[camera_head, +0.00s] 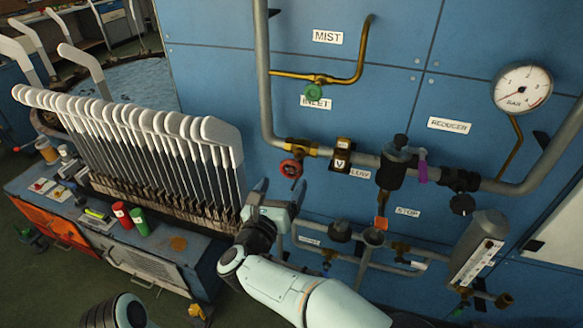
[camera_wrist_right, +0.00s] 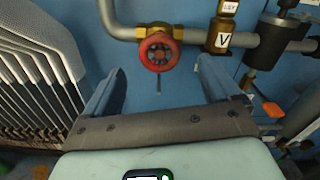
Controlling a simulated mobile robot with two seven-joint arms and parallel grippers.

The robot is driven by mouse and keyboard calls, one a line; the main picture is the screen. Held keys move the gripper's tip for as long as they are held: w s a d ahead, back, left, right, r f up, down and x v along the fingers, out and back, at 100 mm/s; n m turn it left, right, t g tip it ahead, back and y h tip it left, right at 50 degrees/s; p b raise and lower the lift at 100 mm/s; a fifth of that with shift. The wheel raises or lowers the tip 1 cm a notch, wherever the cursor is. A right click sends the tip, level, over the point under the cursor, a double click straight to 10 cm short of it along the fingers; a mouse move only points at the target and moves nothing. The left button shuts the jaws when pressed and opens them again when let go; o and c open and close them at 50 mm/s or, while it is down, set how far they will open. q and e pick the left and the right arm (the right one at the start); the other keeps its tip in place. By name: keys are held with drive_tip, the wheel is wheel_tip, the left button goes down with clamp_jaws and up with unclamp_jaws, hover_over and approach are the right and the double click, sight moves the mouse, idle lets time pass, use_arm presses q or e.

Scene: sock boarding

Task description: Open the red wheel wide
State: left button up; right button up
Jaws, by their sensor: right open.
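The red wheel (camera_head: 291,169) is a small round handwheel on a brass valve at the inlet end of the grey pipe. In the right wrist view the red wheel (camera_wrist_right: 159,65) faces me, beyond the fingertips and roughly centred between them. My right gripper (camera_head: 279,187) is open and empty, just below the wheel in the head view. Its two fingers also show in the right wrist view (camera_wrist_right: 158,80), spread apart; I see no contact with the wheel. My left gripper is not in view.
A row of white sock boards (camera_head: 150,125) stands close to the left of my right gripper. The grey pipe (camera_head: 265,75), a black reducer (camera_head: 393,165) and a gauge (camera_head: 522,89) are on the blue wall. Red and green cans (camera_head: 122,213) stand on the bench.

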sight(290, 171)
drive_tip(key=x, duration=0.7)
drive_tip(key=shift+w+f+p, duration=0.1)
drive_tip(key=shift+w+p, duration=0.2)
drive_tip(key=c, duration=1)
